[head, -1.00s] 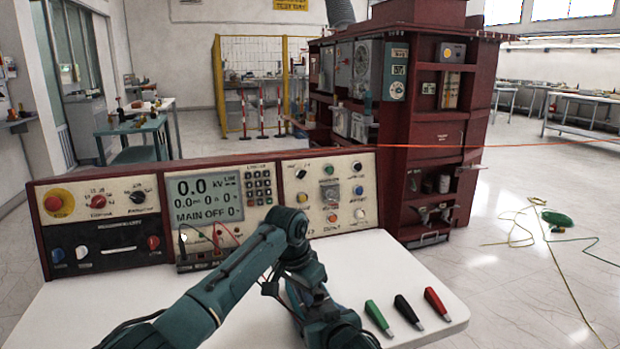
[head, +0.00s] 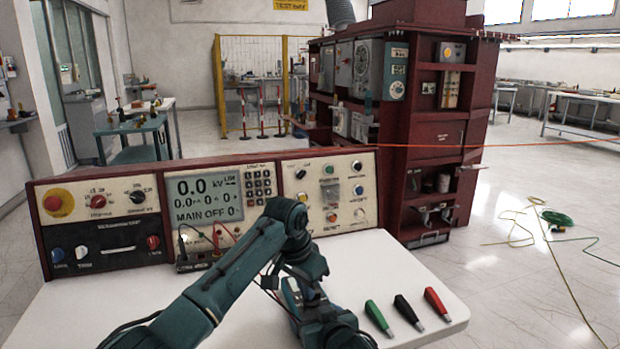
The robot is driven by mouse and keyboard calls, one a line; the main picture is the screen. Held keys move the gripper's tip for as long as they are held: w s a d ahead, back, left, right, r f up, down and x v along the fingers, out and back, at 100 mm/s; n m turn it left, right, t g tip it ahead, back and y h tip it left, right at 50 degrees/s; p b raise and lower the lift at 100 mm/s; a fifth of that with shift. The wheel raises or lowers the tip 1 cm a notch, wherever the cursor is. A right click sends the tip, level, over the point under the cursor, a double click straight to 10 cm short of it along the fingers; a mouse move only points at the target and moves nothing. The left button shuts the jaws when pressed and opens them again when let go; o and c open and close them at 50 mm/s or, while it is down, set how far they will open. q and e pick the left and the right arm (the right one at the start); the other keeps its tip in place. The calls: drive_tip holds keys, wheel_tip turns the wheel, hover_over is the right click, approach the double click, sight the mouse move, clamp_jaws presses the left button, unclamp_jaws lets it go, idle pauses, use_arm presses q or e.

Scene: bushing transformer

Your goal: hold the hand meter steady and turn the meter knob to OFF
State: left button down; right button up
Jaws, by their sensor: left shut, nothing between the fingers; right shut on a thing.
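One teal arm of mine comes in from the lower left, bends at an elbow in front of the control console (head: 110,226), and drops toward the bottom edge. Its gripper fingers are not visible. My other gripper is not in view either. I cannot make out the hand meter or its knob. A dark box (head: 196,262) with red and black leads stands at the console's front, partly behind my arm; I cannot tell what it is.
Green (head: 378,318), black (head: 408,313) and red (head: 437,304) clips lie on the white table (head: 400,262) at the right. A dark red transformer cabinet (head: 436,135) stands behind. Cables (head: 552,217) lie on the floor at right. The table's right part is mostly clear.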

drive_tip(key=shift+w+d, duration=0.1)
drive_tip(key=shift+d, duration=0.15)
use_arm(q)
drive_tip(key=v, duration=0.4)
drive_tip(key=shift+w+d, duration=0.1)
drive_tip(key=shift+w, duration=0.3)
use_arm(e)
drive_tip(key=o, duration=1.3)
